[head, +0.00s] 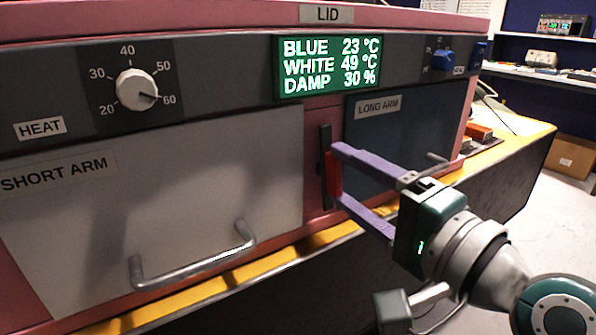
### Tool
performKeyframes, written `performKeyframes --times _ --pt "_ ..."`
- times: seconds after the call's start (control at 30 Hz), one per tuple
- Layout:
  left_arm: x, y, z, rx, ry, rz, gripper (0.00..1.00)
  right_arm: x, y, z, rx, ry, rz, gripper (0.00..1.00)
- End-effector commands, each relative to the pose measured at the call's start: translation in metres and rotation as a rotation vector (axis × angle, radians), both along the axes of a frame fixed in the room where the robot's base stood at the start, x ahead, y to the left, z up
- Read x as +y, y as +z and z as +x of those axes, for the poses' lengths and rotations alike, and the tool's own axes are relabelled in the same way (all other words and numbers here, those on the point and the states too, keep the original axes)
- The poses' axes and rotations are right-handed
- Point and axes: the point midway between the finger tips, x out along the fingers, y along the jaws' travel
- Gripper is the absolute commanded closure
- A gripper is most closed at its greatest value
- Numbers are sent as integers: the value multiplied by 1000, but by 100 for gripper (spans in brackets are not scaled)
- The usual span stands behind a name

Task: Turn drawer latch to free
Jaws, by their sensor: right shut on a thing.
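The drawer latch (333,174) is a small red piece on a dark upright plate (325,150), on the pink strip between the two drawer fronts. It appears upright. My right gripper (336,175) reaches in from the right with long purple fingers, one above and one below the latch, and is shut on it. The fingertips hide the ends of the latch. The light grey SHORT ARM drawer (80,220) with its metal bar handle (195,262) is at left. The dark LONG ARM drawer (400,135) is at right, partly behind my fingers. Both fronts look closed. My left gripper is not in view.
Above are a HEAT knob (137,90), a green display (328,66), a blue switch (443,61) and the LID label (327,14). A yellow edge (270,273) runs below the drawers. A cardboard box (571,155) stands on the floor at far right.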

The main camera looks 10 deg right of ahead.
Motion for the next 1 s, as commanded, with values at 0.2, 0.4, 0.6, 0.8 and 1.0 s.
performKeyframes --times 0.2,0.4,0.6,0.8,1.0 --pt "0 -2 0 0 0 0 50 0 -1 0 29 1 78 86" --pt "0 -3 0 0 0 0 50 0 -1 0 40 1 105 86" --pt "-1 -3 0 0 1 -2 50 0 -1 0 43 1 111 86" --pt "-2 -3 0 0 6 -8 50 0 -1 0 42 0 112 86" --pt "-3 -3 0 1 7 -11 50 0 -1 0 41 0 110 8"
